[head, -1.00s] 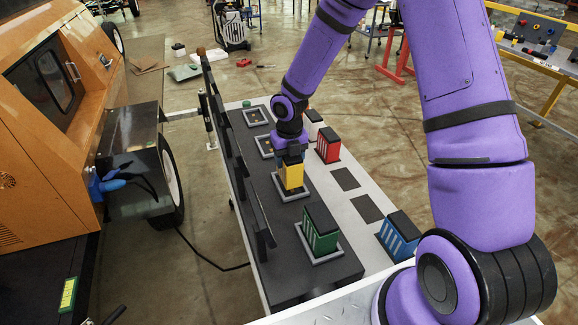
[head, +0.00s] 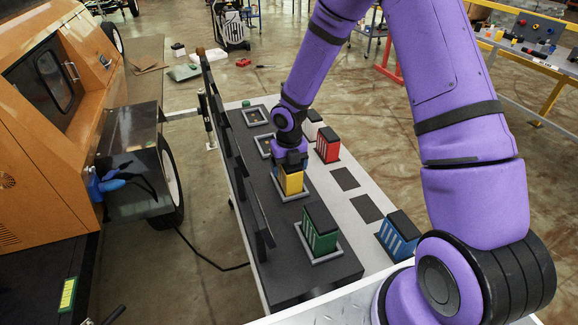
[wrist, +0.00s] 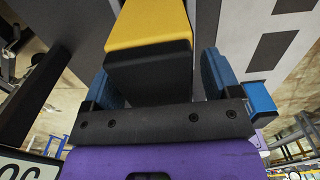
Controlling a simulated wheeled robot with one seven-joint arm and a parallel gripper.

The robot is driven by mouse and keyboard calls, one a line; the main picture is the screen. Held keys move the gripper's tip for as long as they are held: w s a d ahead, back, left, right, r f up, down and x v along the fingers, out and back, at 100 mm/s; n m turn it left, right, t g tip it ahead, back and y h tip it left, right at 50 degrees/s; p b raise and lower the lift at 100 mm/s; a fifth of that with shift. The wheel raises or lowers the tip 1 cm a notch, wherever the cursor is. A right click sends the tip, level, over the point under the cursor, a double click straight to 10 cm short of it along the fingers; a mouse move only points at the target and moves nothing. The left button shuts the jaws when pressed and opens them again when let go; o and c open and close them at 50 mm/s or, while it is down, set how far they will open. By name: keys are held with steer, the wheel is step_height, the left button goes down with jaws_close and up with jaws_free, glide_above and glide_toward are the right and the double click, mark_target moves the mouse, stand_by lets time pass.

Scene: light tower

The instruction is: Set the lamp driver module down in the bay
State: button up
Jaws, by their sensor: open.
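A yellow module (head: 291,183) with a black top stands at a grey-framed bay in the dark bench strip; it looks upright, its base inside the frame (head: 306,193). I take it to be the lamp driver module, though no label is readable. My gripper (head: 290,163) is directly above it, pointing down. In the wrist view, the open blue fingers of my gripper (wrist: 163,82) stand on either side of the black top of the yellow module (wrist: 148,25). A gap shows beside the right finger. My gripper hides the module's upper part in the head view.
A green module (head: 320,230) stands in the nearer bay. Two farther framed bays (head: 256,116) look empty of modules. Red (head: 328,146), white and blue (head: 398,236) modules stand on the right strip, with bare dark pads (head: 367,208) between. A dark upright rail (head: 250,195) runs along the left.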

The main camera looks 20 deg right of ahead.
step_height(320, 180, up, 12)
steer(key=shift+r, duration=0.25)
stand_by(0.3)
steer(key=s+d+r+m+t+h, duration=0.1)
steer(key=s+d+r+m, duration=0.1)
steer(key=s+r+m, duration=0.55)
steer(key=s+d+r+m+t+h, duration=0.1)
steer(key=s+d+r+m, duration=0.3)
steer(key=r+m, duration=0.65)
steer(key=s+r+m+t+y, duration=0.1)
steer(key=s+r+m, duration=0.3)
steer(key=s+m, duration=0.5)
steer(key=s+r+m+t+y, duration=0.1)
steer(key=s+r+m, duration=0.3)
steer(key=s+m, duration=0.5)
steer(key=shift+s+d+t, duration=0.3)
steer(key=shift+d+t, duration=0.15)
steer(key=shift+t, duration=0.15)
